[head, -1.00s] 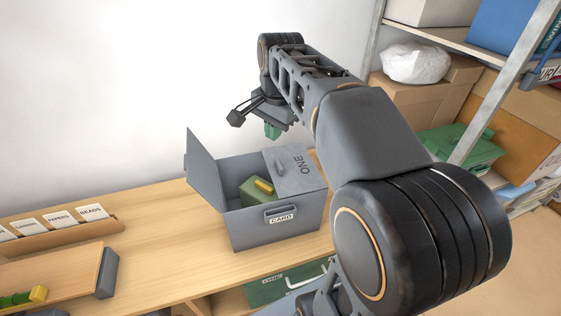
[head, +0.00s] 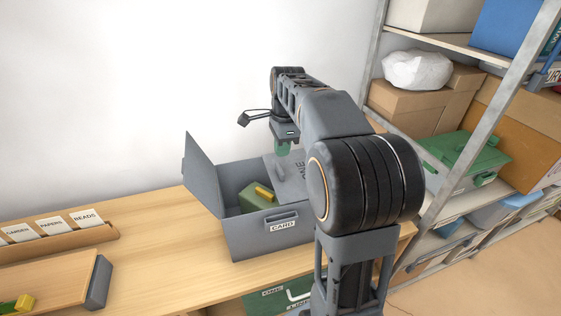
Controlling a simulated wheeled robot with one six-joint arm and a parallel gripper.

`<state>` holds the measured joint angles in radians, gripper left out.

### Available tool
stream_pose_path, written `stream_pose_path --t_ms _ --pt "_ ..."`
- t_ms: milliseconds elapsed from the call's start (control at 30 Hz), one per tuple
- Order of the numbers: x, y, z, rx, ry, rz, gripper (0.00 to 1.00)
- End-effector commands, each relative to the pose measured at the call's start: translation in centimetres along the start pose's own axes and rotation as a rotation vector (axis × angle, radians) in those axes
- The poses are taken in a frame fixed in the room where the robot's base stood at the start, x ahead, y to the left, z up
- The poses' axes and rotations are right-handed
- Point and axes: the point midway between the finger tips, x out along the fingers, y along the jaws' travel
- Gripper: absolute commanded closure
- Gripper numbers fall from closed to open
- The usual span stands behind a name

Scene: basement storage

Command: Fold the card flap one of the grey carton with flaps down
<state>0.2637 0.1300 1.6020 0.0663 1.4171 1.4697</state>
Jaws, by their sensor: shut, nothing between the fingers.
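The grey carton (head: 254,244), labelled CARD on its front, stands on the wooden bench. Its left flap (head: 203,172) stands up, leaning outward. The flap marked ONE (head: 294,182) lies across the right part of the opening, looking about level; my arm hides its right side. A small tab (head: 279,162) shows near its inner edge. My gripper (head: 282,148), with green fingertips, is shut and empty, pointing down over this flap. I cannot tell whether the fingertips touch it. A green item (head: 256,202) with a yellow top sits inside the open left part.
A card rack (head: 60,235) and a wooden board (head: 50,285) lie on the bench at left. A green box (head: 270,298) sits under the bench. Metal shelving with boxes (head: 410,105) stands at right. A white wall is behind.

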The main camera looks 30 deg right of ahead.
Motion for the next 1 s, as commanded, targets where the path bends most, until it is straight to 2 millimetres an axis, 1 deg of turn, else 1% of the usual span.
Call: stream_pose_path --t_ms 33,100,300,500,833,933,1000 --pt "0.8 0.1 0.0 0.0 0.0 0.002 1.0" --pt "1.7 0.0 0.0 0.0 0.0 0.001 1.0" --pt "3.6 0.0 0.0 -0.001 0.0 0.0 1.0" --pt "4.3 0.0 0.0 -0.001 0.0 -0.001 1.0" --pt "4.4 0.0 0.0 -0.001 0.0 -0.001 1.0" --pt "5.1 0.0 0.1 -0.001 0.0 0.0 1.0" --pt "6.0 0.0 0.3 -0.002 0.0 0.001 1.0"
